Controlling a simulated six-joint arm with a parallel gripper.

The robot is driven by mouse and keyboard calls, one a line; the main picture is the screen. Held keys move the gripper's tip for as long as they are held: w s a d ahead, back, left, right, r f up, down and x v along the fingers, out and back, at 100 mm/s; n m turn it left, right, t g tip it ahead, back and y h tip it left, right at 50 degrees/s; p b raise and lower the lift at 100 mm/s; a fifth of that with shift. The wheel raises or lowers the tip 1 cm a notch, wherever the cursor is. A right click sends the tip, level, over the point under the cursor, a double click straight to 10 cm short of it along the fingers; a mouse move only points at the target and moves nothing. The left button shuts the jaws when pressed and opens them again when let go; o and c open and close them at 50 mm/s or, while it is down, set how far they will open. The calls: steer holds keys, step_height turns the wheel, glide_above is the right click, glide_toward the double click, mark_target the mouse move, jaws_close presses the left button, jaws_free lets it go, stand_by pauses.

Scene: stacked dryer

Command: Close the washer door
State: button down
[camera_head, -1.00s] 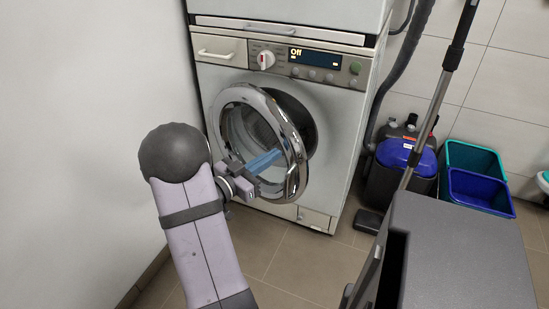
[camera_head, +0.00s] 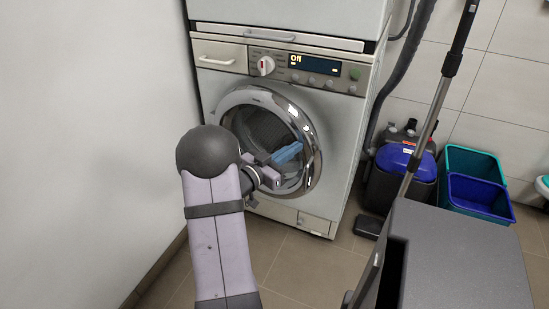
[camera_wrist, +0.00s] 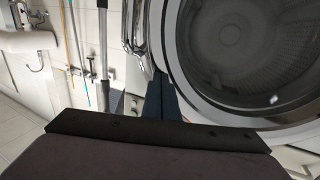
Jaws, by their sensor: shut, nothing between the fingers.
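The white washer (camera_head: 345,135) stands by the left wall. Its round door, with a chrome ring (camera_head: 312,140) and a glass middle (camera_head: 262,128), lies flush or nearly flush with the front; I cannot tell whether it is latched. The drum shows behind the glass. My gripper (camera_head: 288,153) has blue fingers, shut and empty, at the lower right part of the door, seemingly against it. In the wrist view the shut dark fingers (camera_wrist: 161,98) point at the door's edge, beside the pale ring and the dark glass (camera_wrist: 235,45). The exact contact is hidden.
A blue-topped container (camera_head: 402,158) and teal and blue bins (camera_head: 478,190) stand right of the washer. The left wall (camera_head: 90,130) is close to my arm.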

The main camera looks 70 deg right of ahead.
mark_target(307, 137)
steer(key=x, duration=0.7)
steer(key=shift+w+d, duration=0.2)
steer(key=shift+d, duration=0.25)
steer(key=shift+s+d+r, duration=0.1)
steer(key=shift+d+r, duration=0.1)
steer(key=shift+r, duration=0.2)
steer(key=shift+p, duration=0.3)
steer(key=shift+a+f, duration=0.15)
steer(key=shift+a, duration=0.3)
steer(key=a+p, duration=0.3)
steer(key=a, duration=1.1)
steer(key=shift+f, duration=0.25)
steer(key=shift+w, duration=0.25)
